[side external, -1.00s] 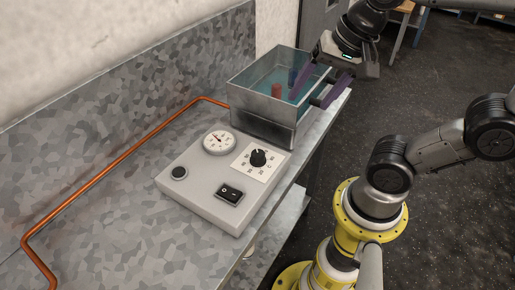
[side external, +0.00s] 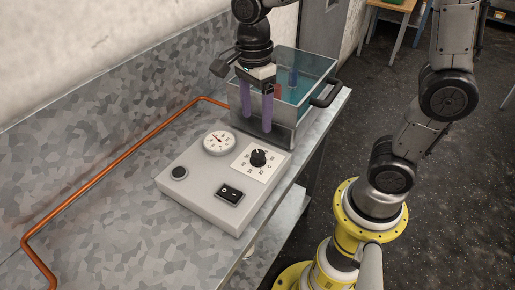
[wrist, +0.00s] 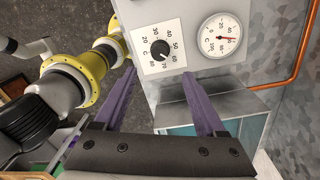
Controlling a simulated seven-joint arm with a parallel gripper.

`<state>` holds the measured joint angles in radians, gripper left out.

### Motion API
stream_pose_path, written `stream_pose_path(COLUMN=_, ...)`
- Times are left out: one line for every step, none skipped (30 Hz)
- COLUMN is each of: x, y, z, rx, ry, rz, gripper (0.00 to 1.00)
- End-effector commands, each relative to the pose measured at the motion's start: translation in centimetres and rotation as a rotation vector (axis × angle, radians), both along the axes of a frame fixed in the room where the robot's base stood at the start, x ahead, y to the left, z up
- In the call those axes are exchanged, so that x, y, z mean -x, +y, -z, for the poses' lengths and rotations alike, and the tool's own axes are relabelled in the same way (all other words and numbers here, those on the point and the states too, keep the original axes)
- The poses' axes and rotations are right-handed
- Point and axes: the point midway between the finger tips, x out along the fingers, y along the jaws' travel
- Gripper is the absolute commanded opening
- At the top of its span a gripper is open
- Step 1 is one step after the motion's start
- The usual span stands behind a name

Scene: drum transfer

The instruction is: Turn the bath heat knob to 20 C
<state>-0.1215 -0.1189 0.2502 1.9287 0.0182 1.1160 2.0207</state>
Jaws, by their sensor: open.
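The bath heat knob (side external: 258,158) is a round black dial on a white scale plate on the grey control box (side external: 197,205). In the wrist view the knob (wrist: 159,50) shows with numbers from 20 to 80 around it; its exact setting is too small to read surely. My gripper (side external: 257,122) points down in front of the metal bath (side external: 284,132), above and behind the knob. Its two purple fingers are apart and empty. In the wrist view the knob lies just beyond the gap between the fingertips (wrist: 159,74), with no contact visible.
A round temperature gauge (side external: 219,142) sits left of the knob. A black rocker switch (side external: 230,194) and a round black button (side external: 180,173) are on the same box. The bath holds bluish liquid and has a dark side handle (side external: 327,95). A copper pipe (side external: 120,160) runs along the bench.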

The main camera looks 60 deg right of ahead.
Motion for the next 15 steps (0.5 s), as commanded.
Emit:
stream_pose_path(x=0.1, y=0.0, z=1.1, rx=0.000, ry=0.005, rz=-0.001, gripper=0.73)
stream_pose_path(x=0.2, y=0.0, z=1.7, rx=0.001, ry=0.006, rz=-0.001, gripper=0.73)
stream_pose_path(x=0.2, y=0.0, z=2.5, rx=0.001, ry=0.007, rz=-0.001, gripper=0.73)
stream_pose_path(x=0.3, y=0.0, z=3.1, rx=0.001, ry=0.006, rz=-0.001, gripper=0.73)
stream_pose_path(x=0.2, y=0.0, z=3.7, rx=0.000, ry=0.005, rz=-0.001, gripper=0.73)
stream_pose_path(x=0.3, y=0.0, z=4.5, rx=0.001, ry=0.007, rz=-0.001, gripper=0.73)
stream_pose_path(x=0.3, y=0.1, z=5.1, rx=0.001, ry=0.007, rz=-0.001, gripper=0.73)
stream_pose_path(x=0.3, y=0.1, z=5.7, rx=0.001, ry=0.004, rz=-0.001, gripper=0.73)
stream_pose_path(x=0.3, y=0.1, z=6.4, rx=0.001, ry=0.004, rz=-0.001, gripper=0.73)
stream_pose_path(x=0.4, y=0.1, z=7.0, rx=0.001, ry=0.006, rz=-0.001, gripper=0.73)
stream_pose_path(x=0.4, y=0.1, z=7.5, rx=0.001, ry=0.004, rz=-0.001, gripper=0.73)
stream_pose_path(x=0.4, y=0.1, z=8.1, rx=0.001, ry=0.003, rz=-0.001, gripper=0.73)
stream_pose_path(x=0.4, y=0.1, z=8.5, rx=0.001, ry=0.003, rz=-0.001, gripper=0.73)
stream_pose_path(x=0.4, y=0.1, z=8.9, rx=0.001, ry=0.003, rz=-0.001, gripper=0.73)
stream_pose_path(x=0.4, y=0.1, z=9.4, rx=0.001, ry=0.003, rz=-0.001, gripper=0.73)
